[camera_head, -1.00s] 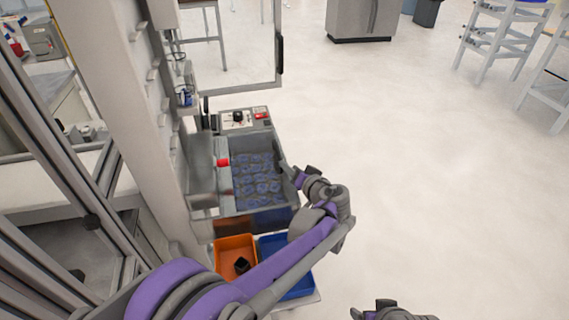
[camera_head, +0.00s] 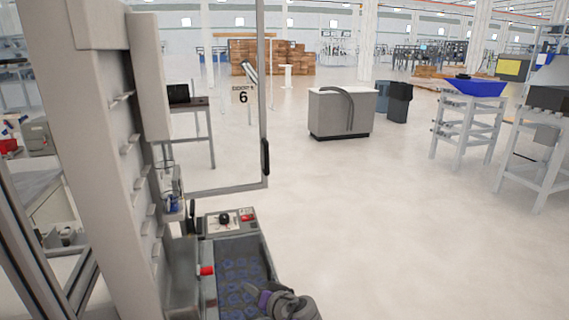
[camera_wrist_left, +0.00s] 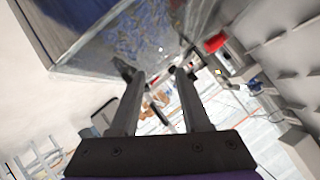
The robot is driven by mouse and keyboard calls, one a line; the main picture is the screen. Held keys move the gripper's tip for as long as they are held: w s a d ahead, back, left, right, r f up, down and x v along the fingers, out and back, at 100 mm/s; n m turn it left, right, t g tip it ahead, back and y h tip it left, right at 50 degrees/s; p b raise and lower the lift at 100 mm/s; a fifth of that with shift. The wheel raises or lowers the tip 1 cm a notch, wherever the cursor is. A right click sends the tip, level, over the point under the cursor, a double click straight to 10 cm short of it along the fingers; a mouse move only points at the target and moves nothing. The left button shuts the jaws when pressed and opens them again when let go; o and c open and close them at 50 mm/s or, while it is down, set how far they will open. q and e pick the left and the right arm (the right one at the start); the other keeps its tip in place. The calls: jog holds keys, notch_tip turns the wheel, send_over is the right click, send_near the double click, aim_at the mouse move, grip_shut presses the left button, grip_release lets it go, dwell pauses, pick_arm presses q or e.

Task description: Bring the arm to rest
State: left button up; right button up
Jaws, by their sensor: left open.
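Most of my left arm is below the frame. In the left wrist view my left gripper (camera_wrist_left: 155,75) has its two dark fingers apart with nothing between them. The tub's underside or wall (camera_wrist_left: 95,58) shows beyond the fingertips there; I cannot tell whether they touch it. My right gripper is out of view.
A control box with a black knob (camera_head: 224,218) stands behind the tub, and a red part (camera_head: 207,270) is on its left edge. A tall beige column (camera_head: 95,150) and a framed clear panel (camera_head: 264,157) stand close by. The floor to the right (camera_head: 390,230) is open.

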aim_at(223, 319)
pick_arm(q)
jog(key=s+a+f+g+h, duration=0.1)
jog(key=s+a+g, duration=0.1)
jog(key=s+a, duration=0.5)
jog(key=s+a+f+g+h, duration=0.15)
jog(key=s+a, duration=0.25)
jog(key=s, duration=0.5)
jog(key=s+f+h, duration=0.2)
jog(key=s, duration=0.5)
jog(key=s+f+n+g+h, duration=0.1)
jog(key=s+f+h, duration=0.1)
jog(key=s, duration=0.5)
jog(key=shift+s+f+p, duration=0.25)
jog(key=shift+p, duration=0.2)
